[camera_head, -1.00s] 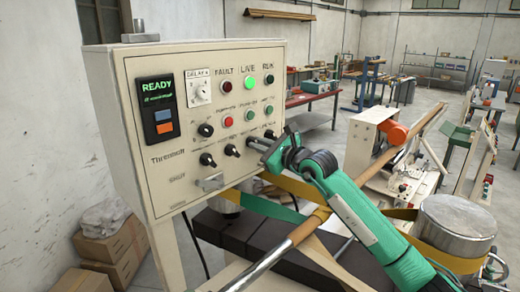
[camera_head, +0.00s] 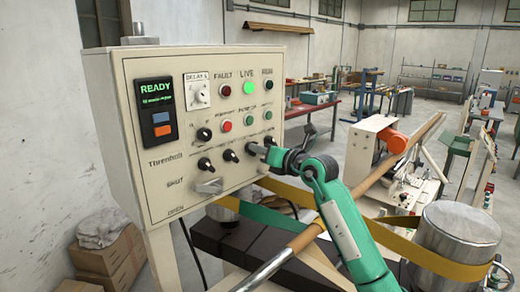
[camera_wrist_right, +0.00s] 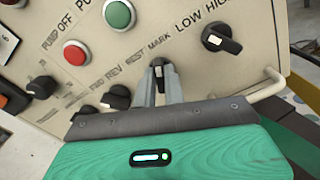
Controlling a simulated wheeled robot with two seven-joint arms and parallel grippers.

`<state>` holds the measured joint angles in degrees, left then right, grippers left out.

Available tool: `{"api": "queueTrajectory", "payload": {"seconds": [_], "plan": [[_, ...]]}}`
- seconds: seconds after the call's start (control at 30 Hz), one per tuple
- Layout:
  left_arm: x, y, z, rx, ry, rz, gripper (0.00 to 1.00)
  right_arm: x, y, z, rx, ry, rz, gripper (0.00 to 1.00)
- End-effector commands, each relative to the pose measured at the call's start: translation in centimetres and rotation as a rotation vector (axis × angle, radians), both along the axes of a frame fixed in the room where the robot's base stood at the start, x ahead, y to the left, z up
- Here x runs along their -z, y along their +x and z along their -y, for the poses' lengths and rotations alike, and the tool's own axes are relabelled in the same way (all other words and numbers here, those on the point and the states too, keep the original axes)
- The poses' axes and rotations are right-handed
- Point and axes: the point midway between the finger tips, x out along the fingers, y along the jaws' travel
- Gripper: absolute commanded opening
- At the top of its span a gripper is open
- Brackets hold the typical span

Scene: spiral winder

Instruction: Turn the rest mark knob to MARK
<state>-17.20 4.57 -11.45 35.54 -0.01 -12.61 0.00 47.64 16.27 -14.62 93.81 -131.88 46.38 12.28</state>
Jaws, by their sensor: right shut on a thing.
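The cream control panel (camera_head: 180,200) fills the left of the head view. In the right wrist view the rest mark knob (camera_wrist_right: 158,66) is small and dark, below the printed words REST and MARK. My right gripper (camera_wrist_right: 160,82) is shut on this knob, with one grey finger on each side of it. The fingers partly cover the knob, and I cannot tell clearly which word it points to. In the head view my right gripper (camera_head: 258,150) reaches the lower knob row from the right and hides most of the knob. My left gripper is not in view.
Neighbouring black knobs include the LOW HIGH knob (camera_wrist_right: 221,40) and the FWD REV knob (camera_wrist_right: 117,97). A green button (camera_wrist_right: 118,14) and red button (camera_wrist_right: 76,53) lie above. A pale bar handle (camera_wrist_right: 265,86) projects at the panel's edge. A metal drum (camera_head: 457,235) stands at the right.

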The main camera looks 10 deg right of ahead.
Motion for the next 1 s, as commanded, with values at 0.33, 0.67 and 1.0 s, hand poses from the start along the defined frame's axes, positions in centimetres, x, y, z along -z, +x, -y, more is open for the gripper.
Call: {"api": "queueTrajectory", "payload": {"seconds": [0.33, 0.67, 1.0], "plan": [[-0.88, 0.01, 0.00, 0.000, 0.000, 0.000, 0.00, -0.08, 0.05, 0.08, 0.000, 0.140, -0.093, 0.00], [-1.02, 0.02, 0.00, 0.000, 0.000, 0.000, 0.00, -0.01, 0.06, 0.09, 0.000, 0.175, -0.115, 0.00], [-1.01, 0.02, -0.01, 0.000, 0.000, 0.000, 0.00, -0.03, 0.06, 0.09, 0.001, 0.177, -0.115, 0.19]]}}
